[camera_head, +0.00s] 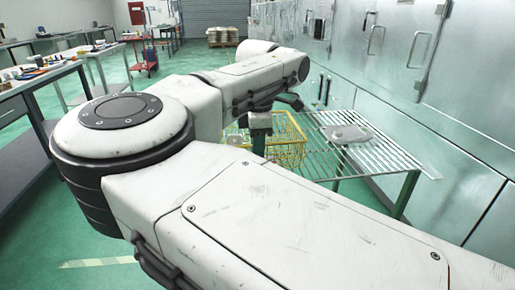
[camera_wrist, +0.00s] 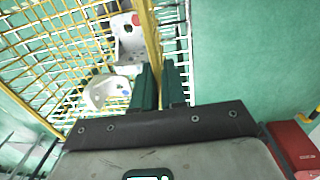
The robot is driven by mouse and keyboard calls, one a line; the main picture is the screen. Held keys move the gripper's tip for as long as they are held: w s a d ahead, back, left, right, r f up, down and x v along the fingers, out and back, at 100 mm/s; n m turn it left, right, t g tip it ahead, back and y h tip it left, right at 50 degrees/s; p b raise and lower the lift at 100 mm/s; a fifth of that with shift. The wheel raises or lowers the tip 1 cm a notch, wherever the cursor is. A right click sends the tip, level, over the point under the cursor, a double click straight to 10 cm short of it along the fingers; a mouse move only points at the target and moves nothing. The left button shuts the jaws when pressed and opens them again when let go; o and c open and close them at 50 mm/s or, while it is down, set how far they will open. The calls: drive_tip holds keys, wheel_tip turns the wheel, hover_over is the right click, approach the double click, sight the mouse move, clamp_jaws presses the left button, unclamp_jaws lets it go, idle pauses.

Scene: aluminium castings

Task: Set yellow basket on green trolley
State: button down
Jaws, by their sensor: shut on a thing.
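The yellow wire basket (camera_head: 291,152) is partly hidden behind my arm in the head view. In the wrist view its yellow rim (camera_wrist: 152,42) runs between the dark green fingers of my gripper (camera_wrist: 160,82), which is shut on it. Pale castings (camera_wrist: 108,92) show through or inside the mesh. My gripper (camera_head: 260,135) points down at the basket's near side in the head view.
A grey casting (camera_head: 345,133) lies on the rack. Steel cabinets (camera_head: 400,60) line the right side. Workbenches (camera_head: 35,78) with small items stand at the left, and a red trolley (camera_head: 150,55) stands farther back. A red object (camera_wrist: 295,150) shows at the wrist view's lower right. Green floor is open at lower left.

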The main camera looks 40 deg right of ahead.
drive_tip(key=shift+f, duration=0.2)
drive_tip(key=c, duration=1.7)
unclamp_jaws()
drive_tip(key=shift+f, duration=0.15)
drive_tip(key=o, duration=0.5)
drive_tip(key=r, duration=0.4)
drive_tip(key=r+p, duration=0.1)
drive_tip(key=r, duration=0.7)
drive_tip(key=shift+s+a+r, duration=0.2)
drive_tip(key=shift+s+a, duration=0.1)
drive_tip(key=shift+s, duration=0.05)
